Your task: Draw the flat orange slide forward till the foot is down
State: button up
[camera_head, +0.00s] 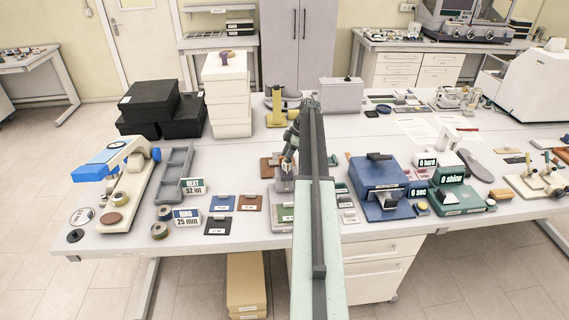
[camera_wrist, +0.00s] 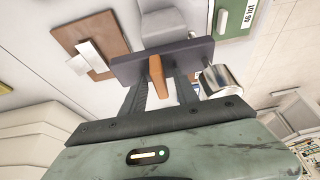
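The flat orange slide (camera_wrist: 158,78) shows in the wrist view as a narrow tab against a dark plate (camera_wrist: 125,72). My gripper (camera_wrist: 163,88) has its two dark fingers at either side of the tab. I cannot tell whether they touch or press it. In the head view my arm hides the slide, and part of a grey metal device (camera_head: 284,185) shows beside the arm, near the table's front. A shiny metal cylinder (camera_wrist: 222,80) stands right of the plate in the wrist view. I cannot make out the foot.
A brown block with a white handle (camera_wrist: 108,32) lies left in the wrist view, and a green labelled block (camera_wrist: 232,22) lies right. In the head view, a blue machine (camera_head: 376,180) stands right of my arm. Small coloured plates (camera_head: 221,203) and a grey tray (camera_head: 172,178) lie left.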

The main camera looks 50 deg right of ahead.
grip_shut()
jog(key=shift+r, duration=0.1)
dwell(1.2)
